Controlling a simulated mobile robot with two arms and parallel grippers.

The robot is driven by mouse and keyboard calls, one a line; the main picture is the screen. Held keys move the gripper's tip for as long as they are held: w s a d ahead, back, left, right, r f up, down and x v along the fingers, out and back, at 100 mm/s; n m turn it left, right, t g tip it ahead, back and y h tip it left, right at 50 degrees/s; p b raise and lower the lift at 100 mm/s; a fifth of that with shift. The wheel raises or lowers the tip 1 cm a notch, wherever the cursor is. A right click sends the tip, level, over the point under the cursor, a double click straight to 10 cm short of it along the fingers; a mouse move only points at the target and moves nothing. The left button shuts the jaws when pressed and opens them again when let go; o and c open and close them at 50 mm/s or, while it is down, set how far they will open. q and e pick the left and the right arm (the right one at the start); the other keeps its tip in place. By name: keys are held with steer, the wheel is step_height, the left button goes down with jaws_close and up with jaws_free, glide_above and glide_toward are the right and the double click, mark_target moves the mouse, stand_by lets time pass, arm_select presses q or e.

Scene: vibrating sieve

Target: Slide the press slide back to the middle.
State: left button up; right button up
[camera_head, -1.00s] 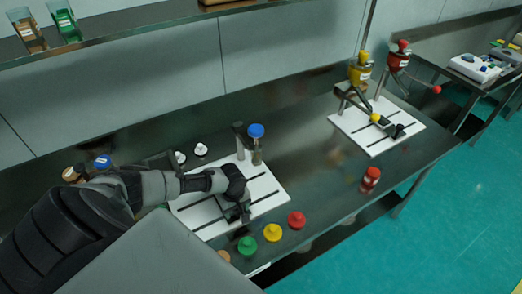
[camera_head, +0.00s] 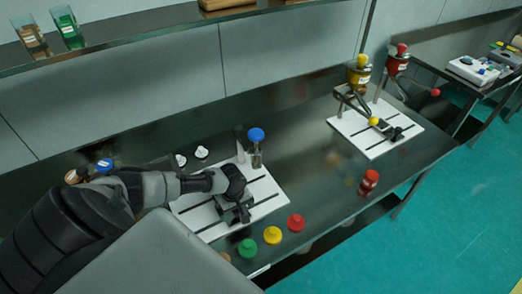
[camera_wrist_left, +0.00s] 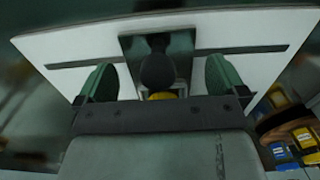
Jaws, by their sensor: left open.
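The white press board (camera_head: 268,204) with dark slots lies on the metal bench. My left gripper (camera_head: 236,209) is low over the front part of this board. In the left wrist view my open gripper (camera_wrist_left: 160,78) has its two green-padded fingers on either side of a black knob (camera_wrist_left: 158,70). The knob stands on the dark plate of the press slide (camera_wrist_left: 131,45), between slots at left and right. A gap shows between the knob and each finger. In the head view the gripper partly hides the slide. My right gripper is not in view.
A blue-capped bottle (camera_head: 256,145) stands upright at the back of the board. Green (camera_head: 247,248), yellow (camera_head: 272,235) and red (camera_head: 296,222) knobs line the bench front. A second white board (camera_head: 377,145) is at the right. Bare bench lies between the boards.

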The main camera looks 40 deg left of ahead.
arm_select(q)
step_height(320, 180, up, 5)
steer(key=p, duration=0.4)
steer(key=shift+f, duration=0.2)
steer(key=shift+r+p, duration=1)
steer(key=shift+r, duration=0.45)
steer(key=shift+f, duration=0.1)
